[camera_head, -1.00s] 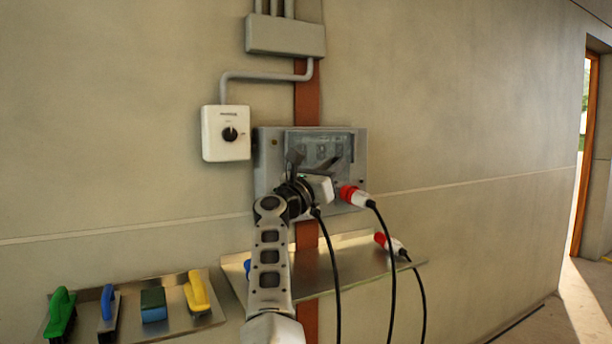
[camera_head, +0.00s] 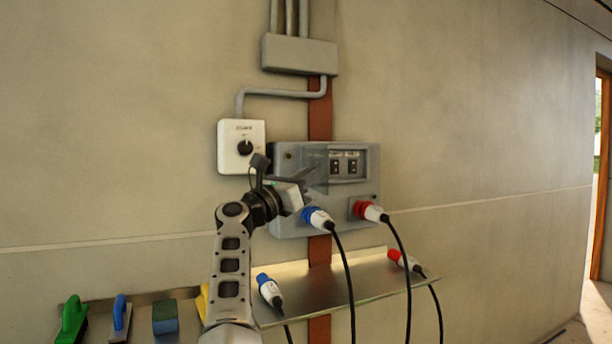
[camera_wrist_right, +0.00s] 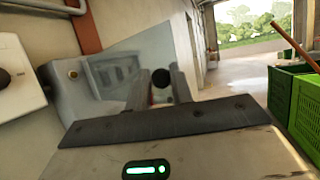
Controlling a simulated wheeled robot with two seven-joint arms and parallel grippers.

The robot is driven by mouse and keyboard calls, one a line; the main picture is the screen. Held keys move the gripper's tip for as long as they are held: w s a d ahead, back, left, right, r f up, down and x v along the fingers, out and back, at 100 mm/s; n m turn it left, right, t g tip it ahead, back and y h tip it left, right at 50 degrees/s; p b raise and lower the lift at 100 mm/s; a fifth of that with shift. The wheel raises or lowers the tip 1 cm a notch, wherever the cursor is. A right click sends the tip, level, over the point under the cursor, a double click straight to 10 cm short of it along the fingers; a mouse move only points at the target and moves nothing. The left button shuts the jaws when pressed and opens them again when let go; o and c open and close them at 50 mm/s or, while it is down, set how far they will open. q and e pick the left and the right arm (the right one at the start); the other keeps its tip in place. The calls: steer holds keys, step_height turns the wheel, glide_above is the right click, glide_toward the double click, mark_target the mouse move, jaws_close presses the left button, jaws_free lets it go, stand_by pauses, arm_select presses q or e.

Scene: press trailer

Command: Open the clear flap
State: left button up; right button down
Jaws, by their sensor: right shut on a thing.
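The clear flap (camera_head: 316,169) is a see-through panel on the front of the grey wall box (camera_head: 290,222). In the head view it stands out from the box, swung toward the left, with dark switches (camera_head: 344,166) uncovered to its right. My right gripper (camera_head: 309,180) is at the flap, in front of the box's left half. The wrist view shows the flap (camera_wrist_right: 128,62) as a tilted pane and a round black knob (camera_wrist_right: 162,78) between my fingers, which are shut on the flap. The fingertips' exact contact is hard to see. My left gripper is not in view.
A white rotary switch (camera_head: 241,147) is close at the left. Blue (camera_head: 320,219) and red (camera_head: 370,211) plugs with hanging cables sit in the box's lower front. A metal shelf (camera_head: 330,290) below carries loose plugs. Green crates (camera_wrist_right: 292,105) stand at the wrist view's right.

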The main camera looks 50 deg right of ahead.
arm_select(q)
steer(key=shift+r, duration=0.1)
arm_select(e)
steer(key=shift+w+a+r+n+t, duration=0.1)
steer(key=shift+w+n+t, duration=0.2)
steer(key=shift+w+t, duration=0.15)
steer(key=c, duration=1.5)
jaws_free()
steer(key=shift+o, duration=1.3)
steer(key=shift+w+f, duration=0.25)
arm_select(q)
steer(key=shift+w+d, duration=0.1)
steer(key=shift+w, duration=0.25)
arm_select(e)
steer(key=shift+f, duration=0.1)
steer(key=shift+d, duration=0.2)
steer(key=shift+s, duration=0.1)
arm_select(q)
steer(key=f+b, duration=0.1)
steer(key=b, duration=0.2)
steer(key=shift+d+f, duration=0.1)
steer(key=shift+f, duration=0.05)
arm_select(e)
steer(key=v, duration=1.6)
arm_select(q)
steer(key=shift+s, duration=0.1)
